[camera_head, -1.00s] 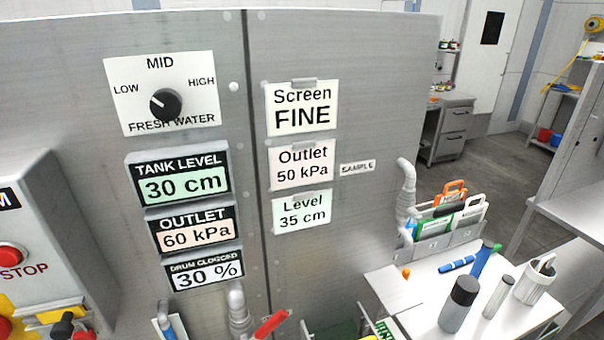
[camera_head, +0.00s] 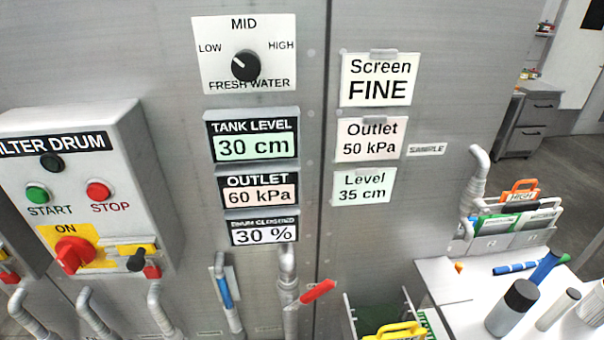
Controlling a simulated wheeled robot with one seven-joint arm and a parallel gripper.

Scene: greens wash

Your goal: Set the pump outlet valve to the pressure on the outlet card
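The outlet card (camera_head: 370,139) on the grey panel reads "Outlet 50 kPa". The outlet display (camera_head: 259,190), left of it, reads 60 kPa. A red lever handle (camera_head: 317,291) sits on a grey pipe (camera_head: 288,275) below the displays, tilted up to the right; no label shows that it is the pump outlet valve. A blue handle (camera_head: 224,291) is on another pipe to its left. My gripper is not in view.
The fresh water knob (camera_head: 245,66) is above the displays, with the tank level display (camera_head: 253,146) at 30 cm. The filter drum box (camera_head: 80,190) is at left. A white table (camera_head: 450,285) with bottles stands at right, and a yellow-handled item (camera_head: 400,331) is at the bottom.

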